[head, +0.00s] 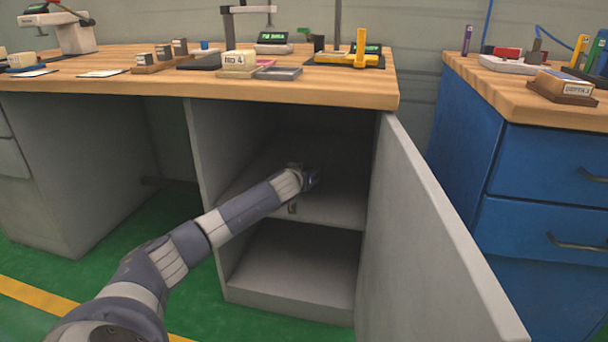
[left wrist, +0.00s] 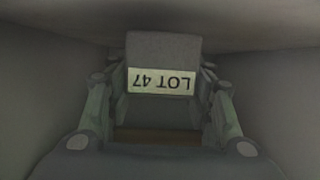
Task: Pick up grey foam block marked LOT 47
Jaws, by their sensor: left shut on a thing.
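The grey foam block (left wrist: 164,48) shows in the left wrist view, with its LOT 47 label upside down in the picture. My left gripper (left wrist: 160,90) is shut on the block, with one finger at each side of it. In the head view my left arm reaches into the open cupboard under the wooden bench, and the left gripper (head: 308,178) is at its shelf (head: 335,210). The block cannot be made out in the head view. Whether it touches the shelf is unclear. My right gripper is in neither view.
The cupboard door (head: 425,240) stands open to the right of my arm. The wooden benchtop (head: 130,84) above holds several blocks, trays and gauges. The lower compartment (head: 300,262) looks empty. A blue drawer cabinet (head: 530,180) stands at the right.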

